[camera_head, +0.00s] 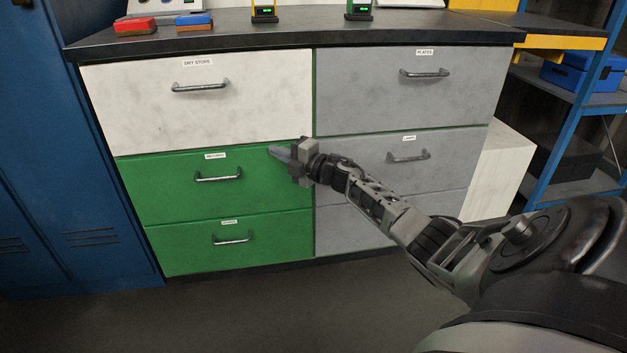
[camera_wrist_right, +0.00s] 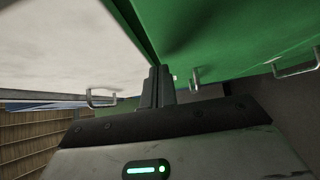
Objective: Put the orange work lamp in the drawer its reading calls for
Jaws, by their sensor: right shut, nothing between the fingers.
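My right gripper (camera_head: 280,153) is shut and empty, in front of the upper green drawer (camera_head: 165,190), right of its handle. In the right wrist view its fingers (camera_wrist_right: 157,82) are together, with green and white drawer fronts beyond; I cannot tell whether they touch a front. A yellow-orange and black device (camera_head: 264,11) with a small lit display stands on the counter, cut by the top edge; I cannot tell whether it is the orange work lamp, and its reading is too small. The white drawer (camera_head: 240,105) is labelled "DRY STORE". The lower green drawer (camera_head: 185,255) is below. My left gripper is not in view.
Grey drawers, the top one (camera_head: 370,90) labelled "PLATES", fill the right side. All drawers look shut. Blue lockers (camera_head: 60,150) stand left.

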